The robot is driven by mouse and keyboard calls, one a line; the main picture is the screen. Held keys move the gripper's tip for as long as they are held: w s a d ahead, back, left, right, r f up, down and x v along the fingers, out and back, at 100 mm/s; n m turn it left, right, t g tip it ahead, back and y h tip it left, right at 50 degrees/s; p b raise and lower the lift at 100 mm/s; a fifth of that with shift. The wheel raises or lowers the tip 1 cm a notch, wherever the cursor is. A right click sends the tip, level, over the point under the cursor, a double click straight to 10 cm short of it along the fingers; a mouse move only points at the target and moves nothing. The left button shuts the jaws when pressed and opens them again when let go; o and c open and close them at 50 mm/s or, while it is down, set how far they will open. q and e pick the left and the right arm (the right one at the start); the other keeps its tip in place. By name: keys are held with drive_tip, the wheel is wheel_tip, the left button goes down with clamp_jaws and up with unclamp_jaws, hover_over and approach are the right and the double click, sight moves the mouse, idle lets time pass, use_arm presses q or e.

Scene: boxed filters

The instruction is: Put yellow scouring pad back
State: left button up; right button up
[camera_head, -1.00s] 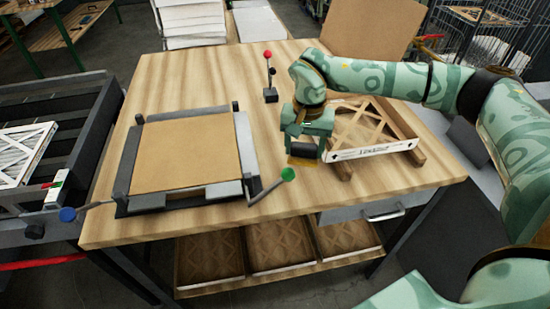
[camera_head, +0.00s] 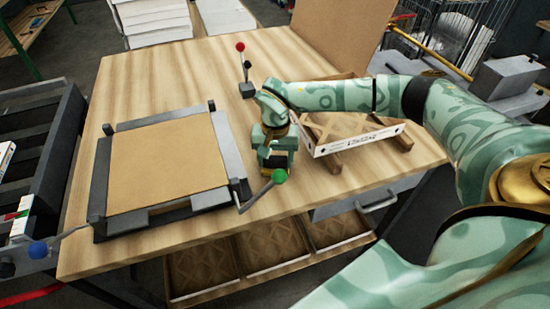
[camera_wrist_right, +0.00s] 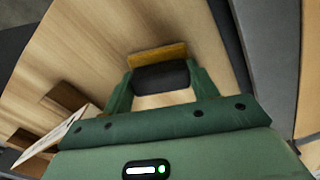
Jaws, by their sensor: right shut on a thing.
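The yellow scouring pad (camera_wrist_right: 156,54) shows in the right wrist view as a flat ochre-yellow strip with a dark rounded block behind it. My right gripper (camera_head: 276,163) is shut on the dark block, which sits between its two green fingers in the right wrist view (camera_wrist_right: 160,78). In the head view the gripper points down over the wooden table, between the framed board and the boxed filter. Gripper and arm mostly hide the pad there. I cannot tell whether it touches the tabletop. My left gripper is not in view.
A brown board (camera_head: 165,163) lies in a dark clamp frame, with a green-knobbed lever (camera_head: 279,176) close to my right gripper. A red-knobbed lever (camera_head: 241,47) stands behind. The boxed filter (camera_head: 360,141) rests on wooden strips to the right. The table (camera_head: 190,75) is clear behind the frame.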

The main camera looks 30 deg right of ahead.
sight(276, 158)
drive_tip(key=o, duration=0.9)
drive_tip(key=shift+f, duration=0.1)
wheel_tip(276, 158, up, 12)
drive_tip(key=shift+r+p, duration=0.2)
drive_tip(key=shift+p, duration=0.4)
